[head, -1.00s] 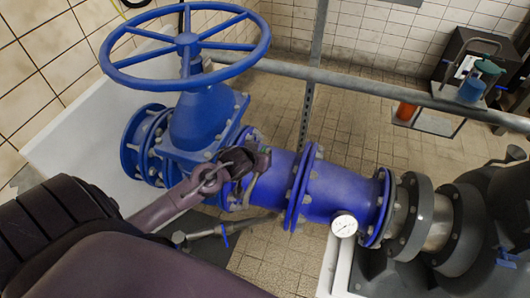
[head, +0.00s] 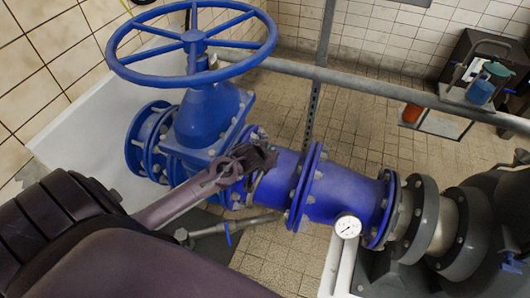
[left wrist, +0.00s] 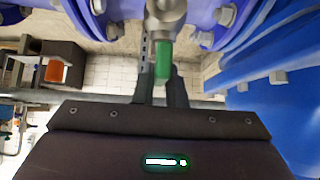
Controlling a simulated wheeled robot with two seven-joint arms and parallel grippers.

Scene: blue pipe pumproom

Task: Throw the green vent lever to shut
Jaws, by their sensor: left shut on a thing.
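The green vent lever (left wrist: 163,62) shows in the left wrist view, a short green grip below a grey metal valve body (left wrist: 165,12) between blue flanges. My left gripper (left wrist: 162,92) is shut on the green grip, with its two dark fingers on either side of it. In the head view my left gripper (head: 258,158) is at the top of the blue pipe, right of the big blue valve. It hides the lever there. My right gripper is in neither view.
A blue handwheel (head: 192,42) stands above the gate valve (head: 208,118). A flanged blue pipe (head: 340,197) with a white gauge (head: 348,226) runs right. A grey rail (head: 380,85) crosses behind, near a shelf with bottles. Tiled floor lies beyond.

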